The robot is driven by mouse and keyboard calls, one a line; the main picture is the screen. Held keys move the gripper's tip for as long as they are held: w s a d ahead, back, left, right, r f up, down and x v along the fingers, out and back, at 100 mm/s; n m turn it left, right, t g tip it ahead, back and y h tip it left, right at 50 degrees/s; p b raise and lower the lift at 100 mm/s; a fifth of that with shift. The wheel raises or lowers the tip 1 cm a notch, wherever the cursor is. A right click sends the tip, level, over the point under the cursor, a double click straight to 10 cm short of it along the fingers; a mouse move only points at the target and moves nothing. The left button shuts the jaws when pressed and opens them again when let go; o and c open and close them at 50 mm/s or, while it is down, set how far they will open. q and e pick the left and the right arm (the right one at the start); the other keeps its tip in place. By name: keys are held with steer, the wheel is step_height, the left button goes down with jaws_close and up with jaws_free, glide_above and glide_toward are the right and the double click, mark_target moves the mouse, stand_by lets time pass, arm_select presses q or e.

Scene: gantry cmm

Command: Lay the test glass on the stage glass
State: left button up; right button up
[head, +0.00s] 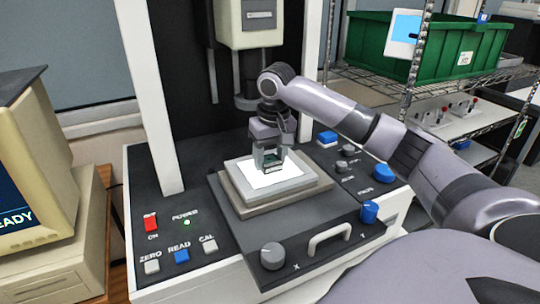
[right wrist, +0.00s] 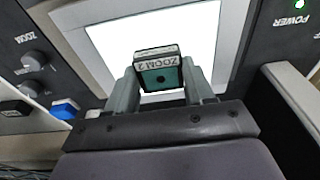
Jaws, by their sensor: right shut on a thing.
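The test glass (head: 272,169) is a small teal plate with a dark edge. In the right wrist view the test glass (right wrist: 158,75) shows a dark round spot and an edge label that reads "ZOOM 2". My right gripper (head: 269,160) is shut on it, with one finger on each side, and points down over the stage. The stage glass (head: 258,182) is a bright white lit panel in a pale grey frame; it also shows behind the test glass in the right wrist view (right wrist: 115,38). I cannot tell whether the test glass touches it. My left gripper is not in view.
The machine's column and head (head: 250,22) stand behind the stage. Knobs and buttons, including a blue knob (head: 369,211) and a red switch (head: 150,222), flank it. A handle (head: 329,241) is in front. A beige computer (head: 38,150) is at left, a green bin (head: 430,42) at back right.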

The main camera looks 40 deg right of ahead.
mark_target(273, 165)
steer(key=shift+f, duration=0.15)
steer(key=o, duration=1.1)
steer(key=r, duration=0.4)
steer(key=s+r, duration=0.1)
steer(key=r, duration=0.7)
steer(key=shift+s+a+r, duration=0.1)
steer(key=shift+s+a, duration=0.2)
steer(key=shift+s, duration=0.1)
